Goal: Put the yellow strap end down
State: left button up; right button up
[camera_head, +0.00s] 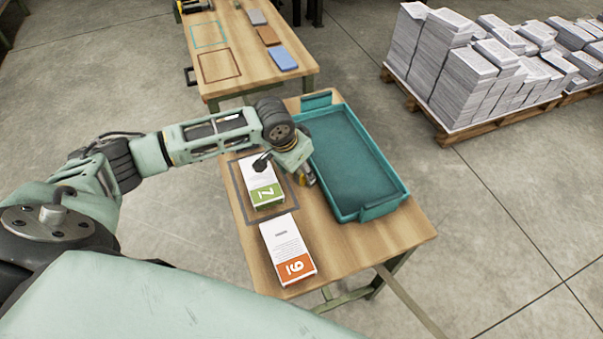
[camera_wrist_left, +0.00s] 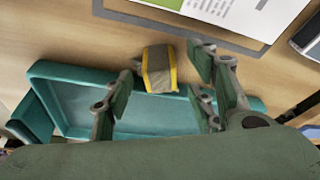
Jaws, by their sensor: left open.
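The yellow strap end (camera_wrist_left: 158,68) is a short grey-tan piece with yellow edges. In the left wrist view it lies between the table top and the rim of the teal tray (camera_wrist_left: 70,69), and I cannot tell whether it touches the tray. My left gripper (camera_wrist_left: 164,80) is open, with its fingers apart on either side of the strap end. In the head view my left gripper (camera_head: 305,178) points down between the tray (camera_head: 370,208) and the stack marked 7 (camera_head: 262,178), hiding most of the strap end. My right gripper is not in view.
A stack marked 9 (camera_head: 288,250) lies on the table (camera_head: 345,250) in front of the framed area. A tan strip (camera_head: 410,300) runs down from the table's right side. Another table (camera_head: 245,70) stands behind. Pallets of paper (camera_head: 455,70) stand at the right.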

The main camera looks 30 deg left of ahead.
pick_arm(q)
jog(key=shift+w+f, duration=0.15)
jog(key=shift+f, duration=0.25)
jog(key=shift+c, duration=0.2)
grip_shut()
jog(key=shift+r, duration=0.1)
